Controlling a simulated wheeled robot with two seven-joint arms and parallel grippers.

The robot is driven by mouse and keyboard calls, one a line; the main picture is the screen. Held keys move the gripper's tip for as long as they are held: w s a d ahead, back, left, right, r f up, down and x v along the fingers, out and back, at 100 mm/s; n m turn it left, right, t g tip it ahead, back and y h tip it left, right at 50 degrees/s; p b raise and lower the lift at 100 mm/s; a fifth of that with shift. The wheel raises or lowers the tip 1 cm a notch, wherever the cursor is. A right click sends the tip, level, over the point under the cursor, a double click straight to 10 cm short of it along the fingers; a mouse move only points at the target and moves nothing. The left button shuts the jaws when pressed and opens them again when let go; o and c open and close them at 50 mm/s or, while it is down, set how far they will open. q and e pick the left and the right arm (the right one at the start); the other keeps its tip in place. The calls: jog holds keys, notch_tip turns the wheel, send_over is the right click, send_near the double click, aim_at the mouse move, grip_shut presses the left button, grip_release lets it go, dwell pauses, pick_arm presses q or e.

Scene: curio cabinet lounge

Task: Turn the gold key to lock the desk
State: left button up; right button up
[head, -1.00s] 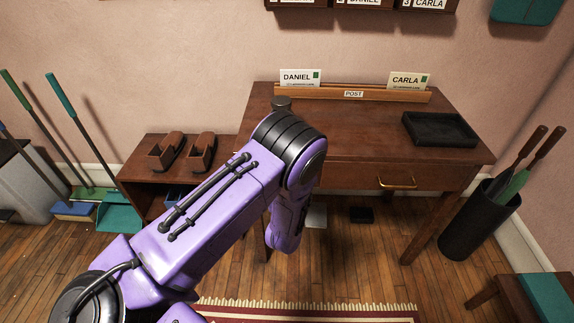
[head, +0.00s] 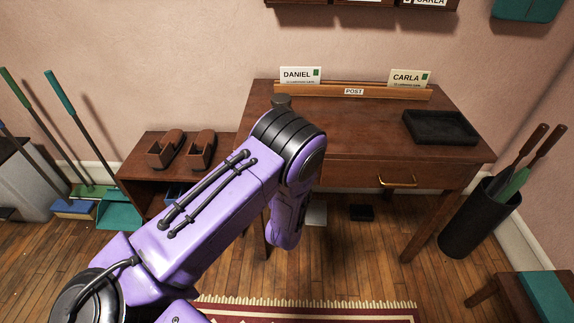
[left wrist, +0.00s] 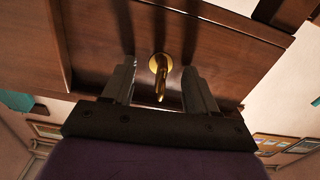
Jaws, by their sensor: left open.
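The gold key (left wrist: 159,80) shows in the left wrist view, sticking out from a round gold plate on the dark wooden desk front. My left gripper (left wrist: 158,72) is open, with one finger on each side of the key and a visible gap on both sides. In the head view the brown wooden desk (head: 345,135) stands against the wall. My purple left arm covers its left part, and the key and left gripper are hidden there. My right gripper is not in view.
The desk drawer has a gold handle (head: 398,182). A black tray (head: 440,128) and a post rack (head: 354,92) with two cards are on the desktop. A low shelf (head: 135,142) stands left, a black bin (head: 470,228) right.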

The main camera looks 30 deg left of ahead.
pick_arm(q)
jog(key=shift+s+f, duration=0.1)
jog(key=s+d+f+h, duration=0.2)
jog(key=s+d, duration=0.4)
jog(key=s, duration=0.3)
jog(key=s+f+g+h+p, duration=0.1)
jog(key=s+g, duration=0.3)
jog(key=s, duration=0.4)
jog(key=s+a+f+g+h+p, duration=0.1)
jog(key=s+f+g+p, duration=0.2)
jog(key=s, duration=0.5)
jog(key=s+a+f+g+h+p, duration=0.1)
jog(key=s+f+g+h+p, duration=0.1)
jog(key=s, duration=0.6)
notch_tip(320, 180, down, 2)
jog(key=g+p, duration=0.1)
jog(key=g, duration=0.2)
jog(key=shift+s+a, duration=0.2)
jog(key=shift+s, duration=0.1)
